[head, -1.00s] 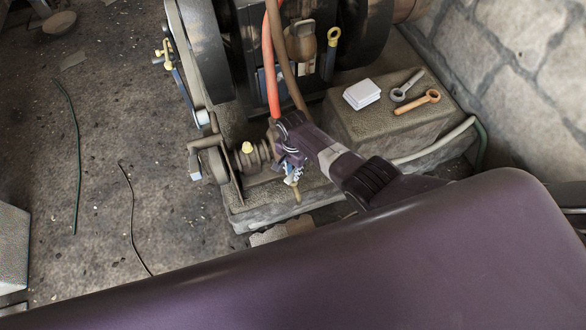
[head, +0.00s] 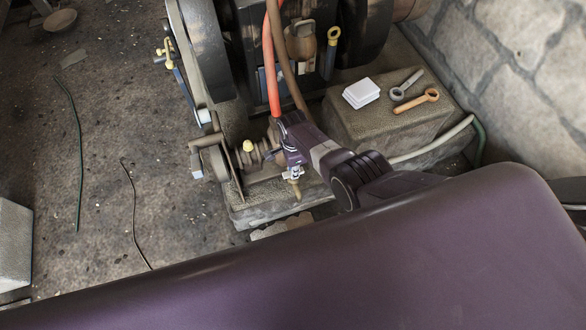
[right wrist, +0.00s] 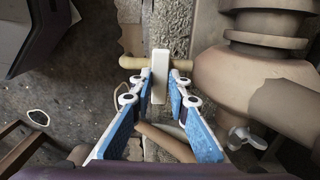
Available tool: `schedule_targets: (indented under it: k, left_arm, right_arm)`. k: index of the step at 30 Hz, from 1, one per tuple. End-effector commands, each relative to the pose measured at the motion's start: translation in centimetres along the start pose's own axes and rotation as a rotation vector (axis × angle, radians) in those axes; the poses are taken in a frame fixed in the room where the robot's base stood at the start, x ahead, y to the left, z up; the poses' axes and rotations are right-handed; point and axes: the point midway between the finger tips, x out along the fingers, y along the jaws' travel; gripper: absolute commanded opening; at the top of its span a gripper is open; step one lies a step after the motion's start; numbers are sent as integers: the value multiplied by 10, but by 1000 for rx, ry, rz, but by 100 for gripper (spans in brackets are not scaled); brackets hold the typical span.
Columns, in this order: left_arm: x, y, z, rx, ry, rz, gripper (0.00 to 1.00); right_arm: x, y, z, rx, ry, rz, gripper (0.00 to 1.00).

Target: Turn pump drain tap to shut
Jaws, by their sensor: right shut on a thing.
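The pump (head: 262,152) sits low at the front left of the engine base. The brass drain tap (head: 297,189) hangs beside it, its outlet pointing down, partly hidden by my right gripper (head: 292,172). In the right wrist view the tap's brass body (right wrist: 182,62) lies crosswise behind a pale flat lever (right wrist: 160,66). The blue-padded fingers of my right gripper (right wrist: 160,88) are shut on that lever, one on each side. The lever stands lengthwise in that view, across the brass body. My left gripper is not in view.
A red hose (head: 271,62) and a brown hose (head: 285,65) come down close to my right wrist.

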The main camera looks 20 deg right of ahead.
Motion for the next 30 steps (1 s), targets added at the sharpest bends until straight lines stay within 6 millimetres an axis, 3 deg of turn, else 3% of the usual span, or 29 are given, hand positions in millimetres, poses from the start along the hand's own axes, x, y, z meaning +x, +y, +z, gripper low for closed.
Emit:
schedule_targets:
  k: [11,12,16,30]
  left_arm:
    - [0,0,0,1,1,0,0]
    - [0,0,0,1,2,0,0]
    - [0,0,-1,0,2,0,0]
    - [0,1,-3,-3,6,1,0]
  right_arm:
    - [0,0,-2,7,3,0,0]
    - [0,0,-2,7,3,0,19]
    - [0,0,-2,6,2,0,33]
    - [-5,0,0,4,0,-1,33]
